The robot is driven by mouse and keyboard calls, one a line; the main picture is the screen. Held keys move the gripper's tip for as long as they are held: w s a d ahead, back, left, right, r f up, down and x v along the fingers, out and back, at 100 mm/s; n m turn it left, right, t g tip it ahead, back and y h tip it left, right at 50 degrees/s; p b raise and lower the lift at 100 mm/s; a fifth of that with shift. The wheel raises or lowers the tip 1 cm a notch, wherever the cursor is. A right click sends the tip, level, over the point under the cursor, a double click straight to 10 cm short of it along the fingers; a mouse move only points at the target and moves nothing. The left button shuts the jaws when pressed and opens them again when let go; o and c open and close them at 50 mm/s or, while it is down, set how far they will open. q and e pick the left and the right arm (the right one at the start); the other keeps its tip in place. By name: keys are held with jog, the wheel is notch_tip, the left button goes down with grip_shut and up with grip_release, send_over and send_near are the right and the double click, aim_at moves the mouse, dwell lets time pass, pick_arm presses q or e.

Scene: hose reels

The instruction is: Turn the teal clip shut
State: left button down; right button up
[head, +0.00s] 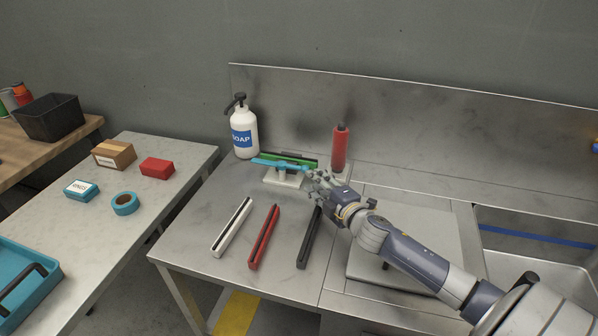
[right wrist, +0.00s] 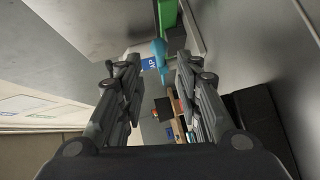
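The teal clip (head: 280,164) is a long bar lying across a pale stand (head: 284,180) at the back of the metal bench, in front of a green strip (head: 297,157). My right gripper (head: 318,182) is at the bar's right end. In the right wrist view the clip (right wrist: 159,52) appears end-on between the two spread fingers of the right gripper (right wrist: 157,72). The fingers look open, with gaps on both sides; how deep the clip reaches between them is unclear. The green strip (right wrist: 167,14) also shows there. My left gripper is not in view.
A soap bottle (head: 243,133) stands left of the clip and a red cylinder (head: 340,148) behind my right gripper. White (head: 232,227), red (head: 264,237) and black (head: 309,240) bars lie in front. A sink (head: 540,258) is at the right.

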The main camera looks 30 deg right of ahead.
aim_at(301, 170)
jog(key=w, duration=0.5)
jog(key=w+f, duration=0.1)
jog(key=w, duration=0.2)
jog(key=shift+w+d+p, duration=0.15)
jog(key=shift+d+p, duration=0.1)
jog(key=shift+p, duration=0.05)
jog(key=shift+w+f, duration=0.2)
jog(key=shift+w, duration=0.7)
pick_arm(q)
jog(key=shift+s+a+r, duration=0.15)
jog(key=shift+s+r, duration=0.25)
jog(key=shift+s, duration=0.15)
pick_arm(e)
jog(key=shift+c, duration=0.2)
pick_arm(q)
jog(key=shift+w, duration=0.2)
pick_arm(e)
grip_shut()
